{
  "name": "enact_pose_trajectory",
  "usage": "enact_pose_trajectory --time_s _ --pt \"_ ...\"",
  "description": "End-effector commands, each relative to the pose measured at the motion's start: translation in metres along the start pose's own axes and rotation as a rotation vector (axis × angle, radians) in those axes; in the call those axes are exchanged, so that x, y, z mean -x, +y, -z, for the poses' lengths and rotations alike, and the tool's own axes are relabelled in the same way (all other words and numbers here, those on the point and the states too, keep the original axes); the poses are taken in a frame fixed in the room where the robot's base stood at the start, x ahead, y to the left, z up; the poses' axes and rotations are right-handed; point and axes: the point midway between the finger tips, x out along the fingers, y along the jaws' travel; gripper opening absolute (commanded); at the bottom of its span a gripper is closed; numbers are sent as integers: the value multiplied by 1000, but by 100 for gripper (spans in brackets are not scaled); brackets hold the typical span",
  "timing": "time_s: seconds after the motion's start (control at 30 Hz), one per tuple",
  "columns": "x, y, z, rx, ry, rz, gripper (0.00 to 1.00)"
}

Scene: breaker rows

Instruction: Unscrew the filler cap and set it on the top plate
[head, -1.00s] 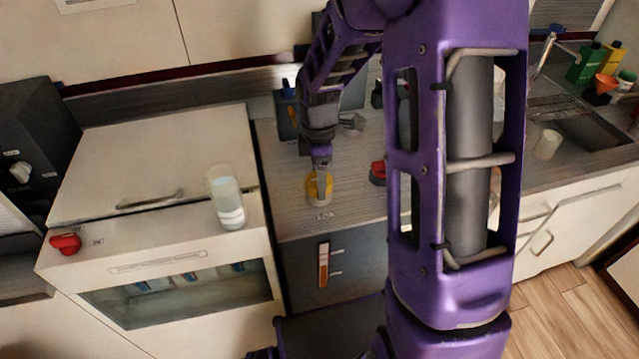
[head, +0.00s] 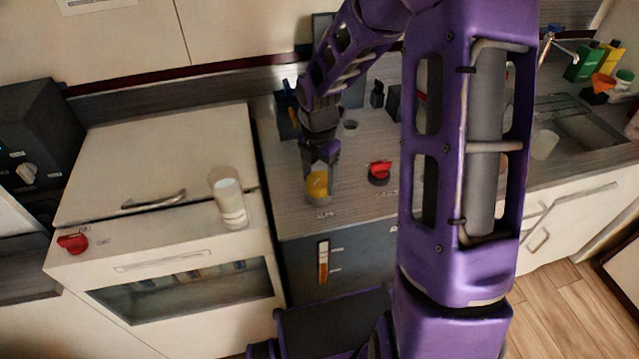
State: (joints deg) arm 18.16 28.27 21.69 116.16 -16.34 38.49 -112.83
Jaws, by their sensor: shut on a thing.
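The yellow filler cap (head: 317,186) is near the front edge of the dark grey top plate (head: 352,203), behind a small label. My gripper (head: 319,172) comes down on it from above, with its fingers at the cap. It is shut on the cap. The fingers hide part of the cap. I cannot tell whether the cap is still seated on its neck or slightly raised.
A red knob (head: 379,171) stands right of the cap. A small round fitting (head: 350,126) and dark blocks are at the back of the plate. A clear glass (head: 229,199) stands on the white unit at left. The plate between cap and knob is clear.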

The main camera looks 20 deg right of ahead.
Motion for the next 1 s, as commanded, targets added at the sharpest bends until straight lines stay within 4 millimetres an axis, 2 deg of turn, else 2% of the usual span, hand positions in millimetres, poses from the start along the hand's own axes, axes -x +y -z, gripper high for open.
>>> enact_pose_trajectory --time_s 1.0 --pt "41 0 0 -3 -1 -2 24"
